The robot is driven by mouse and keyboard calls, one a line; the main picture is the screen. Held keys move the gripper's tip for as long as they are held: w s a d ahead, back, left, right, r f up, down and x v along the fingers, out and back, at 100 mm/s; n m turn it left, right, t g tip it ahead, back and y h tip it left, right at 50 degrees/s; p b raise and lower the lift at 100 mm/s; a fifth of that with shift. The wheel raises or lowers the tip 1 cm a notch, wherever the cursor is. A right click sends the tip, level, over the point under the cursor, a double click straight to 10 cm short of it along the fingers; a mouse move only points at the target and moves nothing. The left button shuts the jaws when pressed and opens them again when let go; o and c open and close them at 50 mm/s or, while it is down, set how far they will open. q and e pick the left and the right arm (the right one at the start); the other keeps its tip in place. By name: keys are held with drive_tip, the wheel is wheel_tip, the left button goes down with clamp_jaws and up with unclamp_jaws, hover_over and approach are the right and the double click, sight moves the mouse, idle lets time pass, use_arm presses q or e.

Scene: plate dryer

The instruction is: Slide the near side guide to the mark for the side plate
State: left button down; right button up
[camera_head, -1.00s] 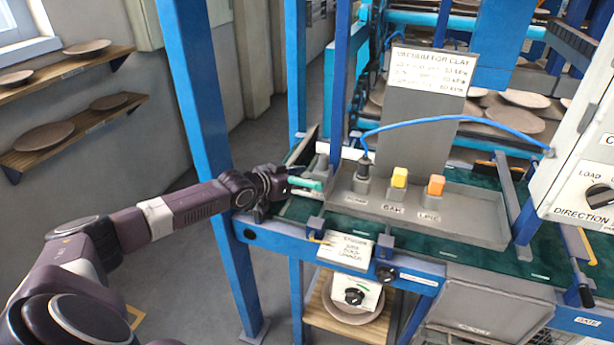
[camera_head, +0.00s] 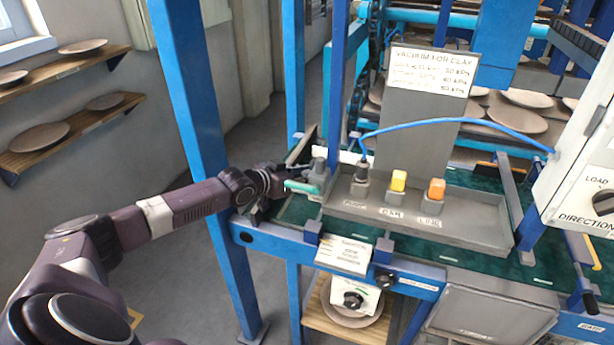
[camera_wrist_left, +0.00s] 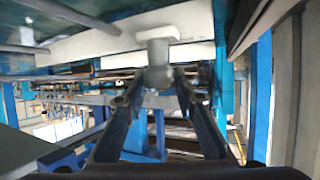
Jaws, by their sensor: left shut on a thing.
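My left gripper (camera_head: 300,178) is at the left end of the line, just left of the grey tray. In the left wrist view its two fingers (camera_wrist_left: 160,92) close on a grey knob-like post (camera_wrist_left: 158,62). The post stands against a long white bar (camera_wrist_left: 95,45), which looks like the near side guide. In the head view a grey block (camera_head: 318,172) and a teal piece (camera_head: 298,186) show at the fingertips; I cannot tell the guide apart there. The side plate mark cannot be made out. My right gripper is not in view.
A blue post (camera_head: 187,110) stands close behind my left arm. The green bed (camera_head: 295,210) is partly bare.

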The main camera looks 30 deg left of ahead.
use_arm(q)
drive_tip(key=shift+f, duration=0.15)
drive_tip(key=c, duration=1.9)
unclamp_jaws()
drive_tip(key=shift+s, duration=0.25)
drive_tip(key=o, duration=0.3)
drive_tip(key=shift+s+r, duration=0.2)
drive_tip(key=shift+r, duration=0.05)
drive_tip(key=shift+o, duration=0.3)
drive_tip(key=shift+w+f, duration=0.15)
drive_tip(key=shift+s, duration=0.55)
drive_tip(key=v, duration=1.1)
drive_tip(key=shift+r, duration=0.25)
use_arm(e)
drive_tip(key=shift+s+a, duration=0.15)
